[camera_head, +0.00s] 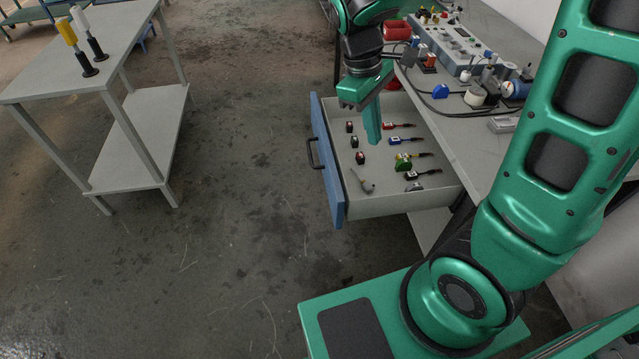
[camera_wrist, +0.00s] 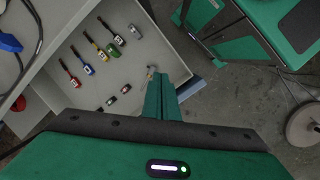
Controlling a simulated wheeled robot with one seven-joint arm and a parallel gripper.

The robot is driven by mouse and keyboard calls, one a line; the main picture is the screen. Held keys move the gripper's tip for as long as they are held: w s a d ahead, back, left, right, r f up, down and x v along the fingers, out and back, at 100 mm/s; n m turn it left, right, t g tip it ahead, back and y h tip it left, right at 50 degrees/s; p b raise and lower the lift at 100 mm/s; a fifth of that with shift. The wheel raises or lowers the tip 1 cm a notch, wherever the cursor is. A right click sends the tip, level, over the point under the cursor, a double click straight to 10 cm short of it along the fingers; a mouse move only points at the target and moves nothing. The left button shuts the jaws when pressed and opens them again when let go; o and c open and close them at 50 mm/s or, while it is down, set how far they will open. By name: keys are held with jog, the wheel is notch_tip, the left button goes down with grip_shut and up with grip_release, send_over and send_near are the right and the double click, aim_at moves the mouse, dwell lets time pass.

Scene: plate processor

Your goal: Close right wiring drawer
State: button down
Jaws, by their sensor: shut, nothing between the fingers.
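The wiring drawer (camera_head: 400,208) stands open, pulled out from under the grey workbench. Its blue front panel (camera_head: 329,165) faces left and carries a dark handle (camera_head: 312,153). Several small connectors and cables lie inside it, and the drawer floor (camera_wrist: 78,88) also shows in the wrist view. My gripper (camera_head: 374,140) is shut and empty, pointing down above the drawer's interior, on the inner side of the front panel. In the wrist view my closed fingers (camera_wrist: 160,82) reach over the drawer near its front side. I cannot tell whether they touch anything.
The workbench (camera_head: 470,150) on the right carries a control box (camera_head: 455,45), cables and a red bin (camera_head: 397,30). A grey side table (camera_head: 85,45) with a yellow and a white tool stands at upper left. The floor left of the drawer is clear.

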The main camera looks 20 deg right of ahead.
aim_at(345, 194)
jog(key=w+a+f+n+h, duration=0.1)
jog(key=w+a+f+n, duration=0.1)
jog(key=a+f+n, duration=0.5)
jog(key=w+a+f+n+h, duration=0.1)
jog(key=w+a+f+n, duration=0.1)
jog(key=a, duration=1)
jog(key=d+f, duration=0.8)
jog(key=f, duration=0.1)
jog(key=shift+s+f+t, duration=0.2)
jog(key=shift+s+t, duration=0.2)
jog(key=shift+s, duration=0.05)
jog(key=shift+d+n, duration=0.15)
jog(key=shift+n, duration=0.15)
